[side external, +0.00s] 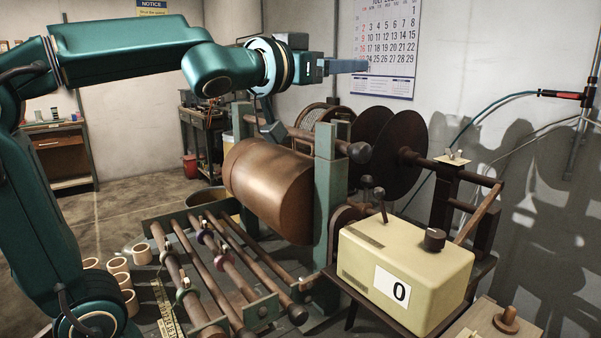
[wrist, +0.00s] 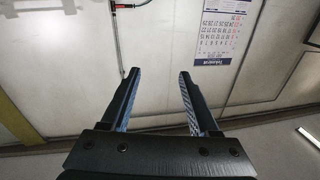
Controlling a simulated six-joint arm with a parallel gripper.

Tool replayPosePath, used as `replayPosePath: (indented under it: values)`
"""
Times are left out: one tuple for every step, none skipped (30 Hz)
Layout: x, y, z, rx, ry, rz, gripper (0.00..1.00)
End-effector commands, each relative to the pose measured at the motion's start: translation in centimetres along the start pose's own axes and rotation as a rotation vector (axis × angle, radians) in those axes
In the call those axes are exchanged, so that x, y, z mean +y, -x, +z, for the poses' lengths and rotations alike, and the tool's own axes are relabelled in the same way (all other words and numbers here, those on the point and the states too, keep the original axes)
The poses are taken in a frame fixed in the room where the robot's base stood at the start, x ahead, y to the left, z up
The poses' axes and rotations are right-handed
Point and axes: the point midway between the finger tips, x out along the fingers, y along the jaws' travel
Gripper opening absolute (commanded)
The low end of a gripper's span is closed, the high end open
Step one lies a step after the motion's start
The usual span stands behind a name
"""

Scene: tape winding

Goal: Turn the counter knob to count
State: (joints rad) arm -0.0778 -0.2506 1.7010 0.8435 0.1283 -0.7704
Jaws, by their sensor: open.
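The counter box (side external: 405,268) is cream coloured and stands at the right in the side external view. Its face carries a white card (side external: 392,289) reading 0. The dark counter knob (side external: 434,239) sits on top near its right end, and a small lever (side external: 380,204) stands near its back left. My gripper (side external: 345,67) is high at the upper middle, pointing right toward the wall, well above and apart from the knob. In the wrist view my gripper (wrist: 157,75) shows two spread fingers with nothing between them. The counter and knob are not in the wrist view.
A large brown drum (side external: 270,185) and green post (side external: 330,200) stand left of the counter. Dark discs (side external: 402,152) are behind it. Rods (side external: 215,265) and cream rolls (side external: 118,265) lie lower left. A wall calendar (side external: 386,45) hangs behind my gripper. Air above the counter is clear.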

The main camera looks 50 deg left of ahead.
Motion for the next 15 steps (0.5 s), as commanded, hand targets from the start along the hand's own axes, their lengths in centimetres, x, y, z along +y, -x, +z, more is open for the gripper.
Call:
replayPosePath:
  values:
    - [1.4,-0.4,0.3,0.034,-0.008,0.071,0.61]
    - [2.3,-0.5,0.3,0.057,-0.011,0.122,0.61]
    - [3.7,-0.5,0.6,0.079,-0.015,0.193,0.61]
    - [4.7,-0.3,0.8,0.093,-0.015,0.249,0.61]
    - [5.7,-0.1,1.1,0.102,-0.014,0.304,0.61]
    - [7.0,0.2,1.6,0.109,-0.01,0.375,0.61]
    - [7.9,0.6,2.0,0.11,-0.007,0.428,0.61]
    - [8.7,0.9,2.4,0.11,-0.004,0.477,0.61]
    - [9.8,1.5,2.9,0.105,0.003,0.541,0.61]
    - [10.5,1.9,3.4,0.1,0.008,0.588,0.61]
    - [11.2,2.4,3.8,0.092,0.014,0.633,0.61]
    - [12.1,3.1,4.4,0.08,0.023,0.691,0.61]
    - [12.7,3.6,4.8,0.072,0.029,0.733,0.61]
    - [13.2,4.2,5.2,0.061,0.038,0.774,0.61]
    - [13.9,5.0,5.8,0.044,0.048,0.828,0.61]
